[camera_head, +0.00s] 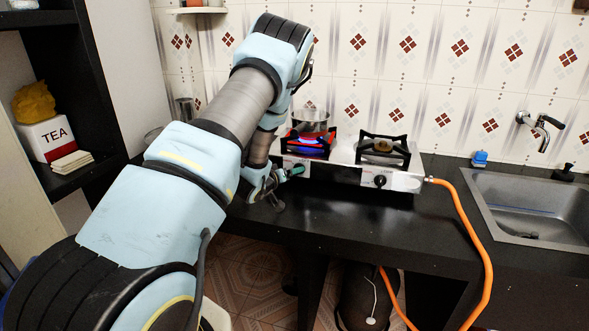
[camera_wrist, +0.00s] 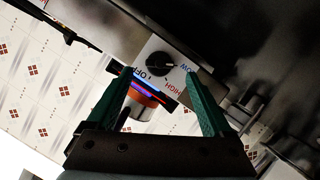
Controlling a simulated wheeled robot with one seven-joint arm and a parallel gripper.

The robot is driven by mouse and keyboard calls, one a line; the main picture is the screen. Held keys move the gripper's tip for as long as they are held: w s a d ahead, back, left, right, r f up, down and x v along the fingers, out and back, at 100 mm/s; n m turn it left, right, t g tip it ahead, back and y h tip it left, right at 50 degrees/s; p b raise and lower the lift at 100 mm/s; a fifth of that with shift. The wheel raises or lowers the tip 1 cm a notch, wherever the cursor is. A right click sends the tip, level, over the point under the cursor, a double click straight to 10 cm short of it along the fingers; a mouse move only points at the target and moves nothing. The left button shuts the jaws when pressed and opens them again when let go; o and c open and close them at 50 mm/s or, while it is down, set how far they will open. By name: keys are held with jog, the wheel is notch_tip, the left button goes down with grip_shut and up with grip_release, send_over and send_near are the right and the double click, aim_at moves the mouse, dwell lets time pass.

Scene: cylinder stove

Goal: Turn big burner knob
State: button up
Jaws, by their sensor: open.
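A two-burner stove (camera_head: 345,172) stands on the black counter. Its left burner (camera_head: 309,143) glows red and blue. My gripper (camera_head: 297,171) is in front of the stove's left panel and covers that side's knob in the head view. In the wrist view, a round black knob (camera_wrist: 160,63) shows on the light panel, with OFF, HIGH and LOW printed around it. The green fingers of my gripper (camera_wrist: 160,76) are open and empty, one toward each side of this knob. Contact cannot be told. The right knob (camera_head: 379,181) is in plain view, below the right burner (camera_head: 382,150).
An orange hose (camera_head: 473,219) runs from the stove's right end down past the counter edge. A metal pot (camera_head: 310,117) stands behind the left burner. A sink (camera_head: 540,212) is at the right. The counter between stove and sink is mostly clear.

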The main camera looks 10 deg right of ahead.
jog(key=shift+p+x, duration=0.6)
jog(key=shift+x, duration=1.85)
grip_shut()
